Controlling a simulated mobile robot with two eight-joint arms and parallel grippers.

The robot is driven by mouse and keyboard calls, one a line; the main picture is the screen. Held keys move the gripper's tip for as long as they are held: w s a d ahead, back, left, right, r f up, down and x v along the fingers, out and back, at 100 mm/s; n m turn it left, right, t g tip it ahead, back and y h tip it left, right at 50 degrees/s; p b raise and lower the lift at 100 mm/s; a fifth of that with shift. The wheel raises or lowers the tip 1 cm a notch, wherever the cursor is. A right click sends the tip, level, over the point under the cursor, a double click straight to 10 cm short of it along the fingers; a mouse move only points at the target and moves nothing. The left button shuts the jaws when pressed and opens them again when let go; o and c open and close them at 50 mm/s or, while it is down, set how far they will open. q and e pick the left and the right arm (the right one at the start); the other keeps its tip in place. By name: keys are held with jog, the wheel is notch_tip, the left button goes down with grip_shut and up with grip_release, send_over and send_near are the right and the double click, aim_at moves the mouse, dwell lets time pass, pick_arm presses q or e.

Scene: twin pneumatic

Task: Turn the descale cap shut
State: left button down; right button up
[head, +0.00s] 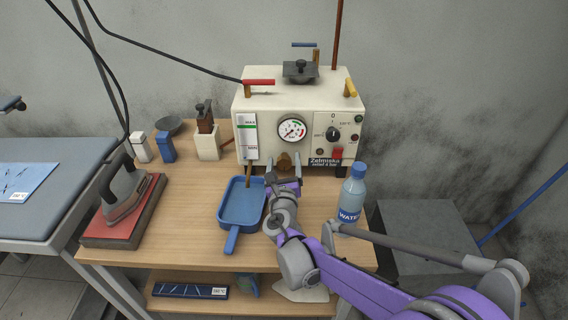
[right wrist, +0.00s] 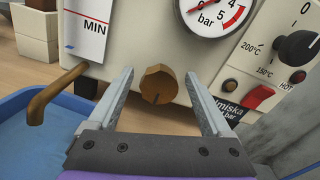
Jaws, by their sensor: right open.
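The descale cap is a brown brass knob (right wrist: 158,84) low on the front of the cream boiler (right wrist: 140,45), below the gauge; it also shows in the head view (head: 285,160). A dark mark runs down its lower face. My right gripper (right wrist: 163,88) is open, with one finger on each side of the cap in the right wrist view. I see gaps between the fingers and the cap; whether the tips reach level with it is hard to tell. In the head view the right gripper (head: 286,168) hides part of the cap's surroundings. My left gripper is not in view.
A brass spout (right wrist: 52,88) sticks out left of the cap, over a blue tray (head: 223,208). A water bottle (head: 351,195) stands right of my arm. An iron (head: 124,193) rests on a red pad at left. A pressure gauge (head: 292,129) sits above the cap.

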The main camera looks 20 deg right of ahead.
grip_shut()
dwell(0.3)
